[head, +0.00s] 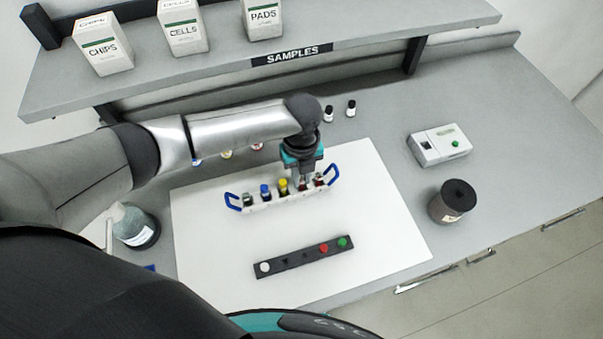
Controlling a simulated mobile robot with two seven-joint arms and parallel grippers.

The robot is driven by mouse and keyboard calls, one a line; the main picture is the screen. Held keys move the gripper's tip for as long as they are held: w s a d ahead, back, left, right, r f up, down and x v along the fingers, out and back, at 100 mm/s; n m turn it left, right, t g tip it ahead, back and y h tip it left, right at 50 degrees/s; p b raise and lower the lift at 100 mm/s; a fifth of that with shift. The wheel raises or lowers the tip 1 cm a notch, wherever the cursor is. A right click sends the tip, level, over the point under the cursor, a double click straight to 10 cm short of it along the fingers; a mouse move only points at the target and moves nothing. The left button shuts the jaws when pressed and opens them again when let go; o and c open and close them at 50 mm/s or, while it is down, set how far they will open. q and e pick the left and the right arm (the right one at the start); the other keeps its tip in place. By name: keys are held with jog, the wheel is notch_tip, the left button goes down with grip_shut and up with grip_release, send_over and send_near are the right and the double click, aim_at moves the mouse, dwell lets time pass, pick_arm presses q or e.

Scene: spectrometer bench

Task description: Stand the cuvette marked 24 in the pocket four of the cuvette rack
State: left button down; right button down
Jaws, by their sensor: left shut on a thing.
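A white rack with blue end handles (262,208) stands on the white mat and holds several small capped cuvettes. A blue-capped one (265,192) and a yellow-capped one (284,186) show in it, with a dark red one (319,181) at the right end. My left gripper (303,183) points down over the right part of this rack, between the yellow and dark red ones. It is shut on a cuvette, mostly hidden by the fingers; its marking is unreadable. I cannot tell whether it is seated or lifted. My right gripper is not in view.
A dark strip (293,260) with white, red and green caps and two dark gaps lies on the mat (380,255). A small instrument (440,146), a brown jar (453,203) and a flask (135,228) stand around it. A SAMPLES shelf (230,55) overhangs the back.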

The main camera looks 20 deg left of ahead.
pick_arm(q)
jog(key=shift+f, duration=0.25)
dwell(0.7)
jog(key=c, duration=0.7)
grip_release()
jog(key=shift+c, duration=0.2)
jog(key=shift+r, duration=0.1)
notch_tip(320, 180, up, 15)
jog(key=shift+p, duration=0.3)
jog(key=shift+s, duration=0.1)
